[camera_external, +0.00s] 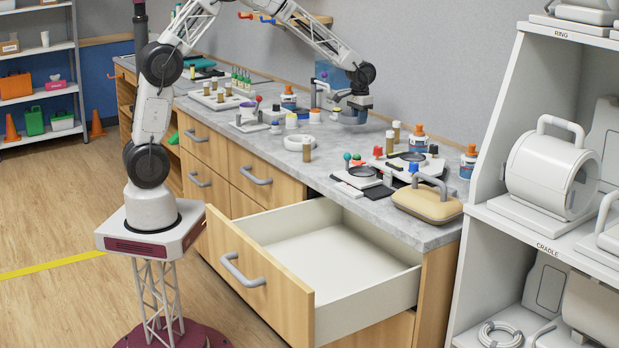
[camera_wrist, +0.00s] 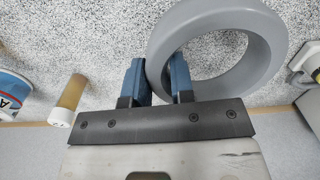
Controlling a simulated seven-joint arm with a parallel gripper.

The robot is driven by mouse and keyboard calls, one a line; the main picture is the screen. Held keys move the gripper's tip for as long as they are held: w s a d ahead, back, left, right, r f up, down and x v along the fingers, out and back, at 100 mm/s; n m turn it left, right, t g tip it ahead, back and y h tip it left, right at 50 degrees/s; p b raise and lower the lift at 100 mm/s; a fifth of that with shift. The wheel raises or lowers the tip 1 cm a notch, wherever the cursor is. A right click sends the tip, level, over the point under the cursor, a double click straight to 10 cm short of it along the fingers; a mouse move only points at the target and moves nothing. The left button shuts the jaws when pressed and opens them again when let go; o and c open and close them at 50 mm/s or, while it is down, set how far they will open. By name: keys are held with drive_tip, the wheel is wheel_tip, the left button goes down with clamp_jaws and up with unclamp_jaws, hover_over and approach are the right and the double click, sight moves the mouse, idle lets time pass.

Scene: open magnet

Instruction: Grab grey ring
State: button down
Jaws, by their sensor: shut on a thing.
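The grey ring (camera_wrist: 268,55) is thick-walled and shows at the upper right of the wrist view, over the speckled worktop. My gripper (camera_wrist: 157,68) has one blue finger outside the ring and the other inside its opening, and is shut on the ring's wall. In the external view my gripper (camera_external: 357,102) points down over the rear of the counter. A grey shape (camera_external: 348,117) at its fingers looks like the ring, partly hidden. I cannot tell whether the ring touches the worktop.
A paler white ring (camera_external: 293,142) lies on the counter in front. Bottles, small vials and stands crowd the worktop (camera_external: 325,160) on both sides. An open, empty drawer (camera_external: 340,255) juts out at the front. A tan handled case (camera_external: 428,204) sits at the right end.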

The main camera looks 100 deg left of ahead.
drive_tip(key=shift+s+d+r, duration=0.1)
drive_tip(key=shift+s+d, duration=0.5)
drive_tip(key=shift+s, duration=0.25)
drive_tip(key=shift+s+d+r, duration=0.1)
drive_tip(key=shift+s+d, duration=0.45)
drive_tip(key=shift+s, duration=0.25)
drive_tip(key=shift+s+d+r, duration=0.1)
drive_tip(key=shift+s+d, duration=0.5)
drive_tip(key=shift+s, duration=0.25)
